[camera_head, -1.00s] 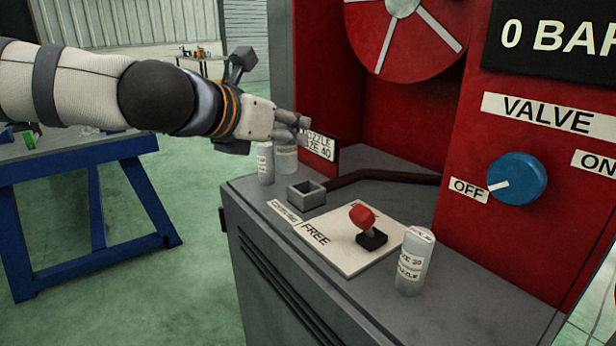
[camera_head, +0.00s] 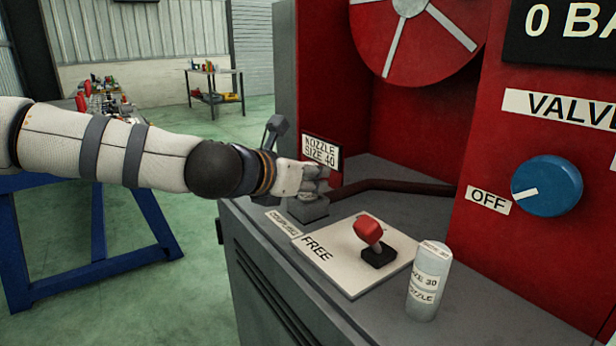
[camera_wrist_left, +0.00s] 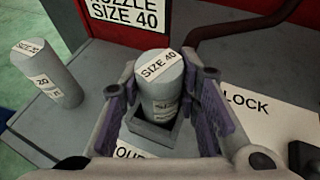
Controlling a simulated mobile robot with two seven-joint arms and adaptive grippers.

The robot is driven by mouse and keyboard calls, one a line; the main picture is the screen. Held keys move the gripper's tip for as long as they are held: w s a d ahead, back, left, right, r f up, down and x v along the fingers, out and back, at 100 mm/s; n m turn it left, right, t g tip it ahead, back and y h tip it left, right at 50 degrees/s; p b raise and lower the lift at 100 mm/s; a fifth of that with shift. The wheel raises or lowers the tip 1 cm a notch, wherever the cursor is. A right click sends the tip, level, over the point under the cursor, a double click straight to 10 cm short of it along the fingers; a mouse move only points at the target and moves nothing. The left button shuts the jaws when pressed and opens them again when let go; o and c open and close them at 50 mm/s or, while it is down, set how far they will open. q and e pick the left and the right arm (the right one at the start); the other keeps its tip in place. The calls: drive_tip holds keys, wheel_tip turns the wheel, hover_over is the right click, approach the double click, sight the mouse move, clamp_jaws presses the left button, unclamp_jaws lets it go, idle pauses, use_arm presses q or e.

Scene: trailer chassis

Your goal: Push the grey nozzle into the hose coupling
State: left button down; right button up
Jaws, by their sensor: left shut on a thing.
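The grey nozzle (camera_wrist_left: 160,88), a cylinder labelled SIZE 40, stands upright between the two fingers of my left gripper (camera_head: 318,181), which is shut on it. The hose coupling (camera_head: 308,209) is a grey square socket on the cabinet top, directly under the gripper. In the left wrist view the nozzle's lower end lies within the outline of the coupling's square rim (camera_wrist_left: 150,136); how deep it sits I cannot tell. In the head view the fingers hide the nozzle. My right gripper is out of view.
A second grey cylinder (camera_wrist_left: 45,72) stands left of the coupling. A SIZE 30 nozzle (camera_head: 429,282) stands at the front right. A red lever (camera_head: 368,232) rises from the white FREE plate (camera_head: 325,262). A dark hose (camera_head: 390,187) runs behind the coupling.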

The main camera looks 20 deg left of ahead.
use_arm(q)
drive_tip(key=shift+f, duration=0.2)
drive_tip(key=c, duration=1.2)
unclamp_jaws()
drive_tip(key=shift+r, duration=0.1)
drive_tip(key=shift+s+r, duration=0.1)
drive_tip(key=shift+r, duration=0.25)
drive_tip(key=p+v, duration=0.3)
drive_tip(key=v, duration=0.8)
drive_tip(key=shift+s+a, duration=0.15)
drive_tip(key=shift+s, duration=0.15)
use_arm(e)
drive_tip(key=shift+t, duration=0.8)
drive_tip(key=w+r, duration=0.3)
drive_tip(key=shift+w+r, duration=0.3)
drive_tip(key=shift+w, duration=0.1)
